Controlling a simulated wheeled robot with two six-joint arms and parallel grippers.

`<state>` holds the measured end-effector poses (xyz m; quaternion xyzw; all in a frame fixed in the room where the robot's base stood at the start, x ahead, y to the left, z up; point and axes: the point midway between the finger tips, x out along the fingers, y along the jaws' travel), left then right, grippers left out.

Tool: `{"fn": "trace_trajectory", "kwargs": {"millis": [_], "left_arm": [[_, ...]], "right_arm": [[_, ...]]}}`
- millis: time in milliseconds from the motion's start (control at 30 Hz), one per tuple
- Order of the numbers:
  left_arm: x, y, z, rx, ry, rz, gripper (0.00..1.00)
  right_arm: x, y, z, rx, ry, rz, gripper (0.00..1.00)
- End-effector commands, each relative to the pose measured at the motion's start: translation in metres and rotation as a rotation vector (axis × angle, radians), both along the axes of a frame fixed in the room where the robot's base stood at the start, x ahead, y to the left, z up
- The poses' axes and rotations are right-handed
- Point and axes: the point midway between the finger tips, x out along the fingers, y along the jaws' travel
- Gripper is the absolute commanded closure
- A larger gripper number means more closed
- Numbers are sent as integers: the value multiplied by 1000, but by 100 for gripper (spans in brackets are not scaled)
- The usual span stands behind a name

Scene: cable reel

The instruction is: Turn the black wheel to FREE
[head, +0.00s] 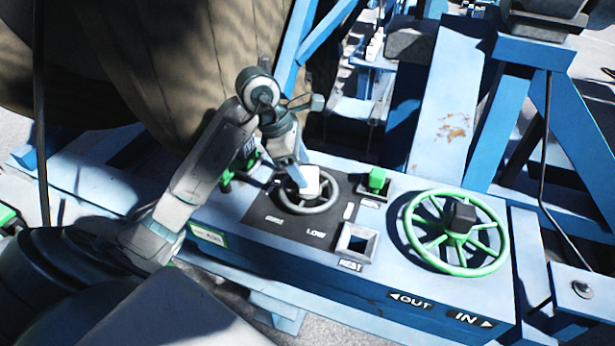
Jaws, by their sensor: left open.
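The black wheel (309,207) is a small dark handwheel on a black plate (290,232) on the blue console's top. A label at the plate's front reads LOW; another to its left is too small to read surely, and I cannot make out FREE. My left gripper (304,178) points down over the wheel's middle, at a pale block there. It hides the wheel's far side and part of the hub. The gripper is open; I cannot tell whether it touches the wheel. My right gripper is not in view.
A large green handwheel (408,222) with a dark knob stands at the console's right, above OUT and IN labels. A square socket (357,243) marked REST and a green switch (377,179) lie between. The big reel (165,60) and blue frame bars (500,125) stand behind.

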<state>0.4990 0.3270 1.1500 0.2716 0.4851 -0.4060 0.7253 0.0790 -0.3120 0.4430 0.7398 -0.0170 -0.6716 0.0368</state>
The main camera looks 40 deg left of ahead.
Motion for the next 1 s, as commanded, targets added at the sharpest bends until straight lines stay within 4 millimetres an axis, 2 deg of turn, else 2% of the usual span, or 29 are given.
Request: {"fn": "trace_trajectory", "kwargs": {"millis": [67, 100, 300, 600, 900, 1000], "left_arm": [[2, -5, -14, -3, 2, 1, 38], [3, -7, -15, -5, 4, 0, 38], [7, -12, -32, -2, 1, 0, 38], [7, -12, -34, -1, -1, 0, 38], [7, -12, -34, -1, -1, 0, 97], [8, -12, -34, 0, -1, 0, 100]], "right_arm": [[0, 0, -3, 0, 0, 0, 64], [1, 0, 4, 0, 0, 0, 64], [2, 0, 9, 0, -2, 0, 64], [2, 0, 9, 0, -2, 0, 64], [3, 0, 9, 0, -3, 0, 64], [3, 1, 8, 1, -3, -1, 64]]}}
